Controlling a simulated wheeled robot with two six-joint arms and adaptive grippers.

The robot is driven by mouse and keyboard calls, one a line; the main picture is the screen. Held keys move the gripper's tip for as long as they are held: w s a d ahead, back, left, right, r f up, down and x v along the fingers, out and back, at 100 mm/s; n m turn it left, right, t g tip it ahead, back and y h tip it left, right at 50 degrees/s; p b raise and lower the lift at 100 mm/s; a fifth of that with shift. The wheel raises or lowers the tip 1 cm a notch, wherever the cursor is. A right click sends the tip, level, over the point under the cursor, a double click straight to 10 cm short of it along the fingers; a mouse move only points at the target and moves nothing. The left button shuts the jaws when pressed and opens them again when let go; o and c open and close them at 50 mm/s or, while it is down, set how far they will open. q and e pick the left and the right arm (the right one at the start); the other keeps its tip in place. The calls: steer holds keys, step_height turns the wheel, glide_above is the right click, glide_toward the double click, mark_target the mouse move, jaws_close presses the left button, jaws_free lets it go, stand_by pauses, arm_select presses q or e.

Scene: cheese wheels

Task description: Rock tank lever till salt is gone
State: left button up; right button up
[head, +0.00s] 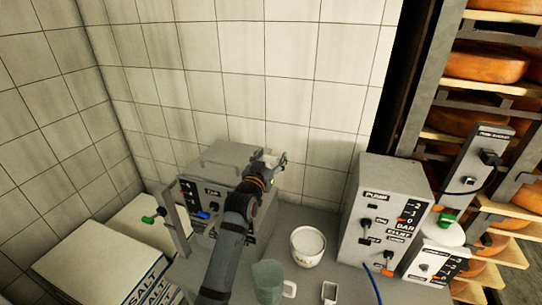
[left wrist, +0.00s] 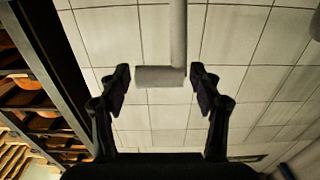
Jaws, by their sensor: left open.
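My left gripper (head: 270,158) is up in front of the tiled wall, beside the top of a grey box (head: 228,158) with switches on its front. In the left wrist view my left gripper (left wrist: 161,82) is open. In the head view the lever is not clearly made out. Bags marked SALT (head: 148,286) lie at the lower left. My right gripper is not in view.
A panel box marked PUMP (head: 382,205) stands right of my arm. A white bucket (head: 308,245) with pale contents and a grey-green jug (head: 267,281) stand on the grey counter (head: 320,272). Orange cheese wheels (head: 489,67) fill racks at the right.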

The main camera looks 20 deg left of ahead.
arm_select(q)
steer(key=shift+a, duration=0.1)
jaws_close()
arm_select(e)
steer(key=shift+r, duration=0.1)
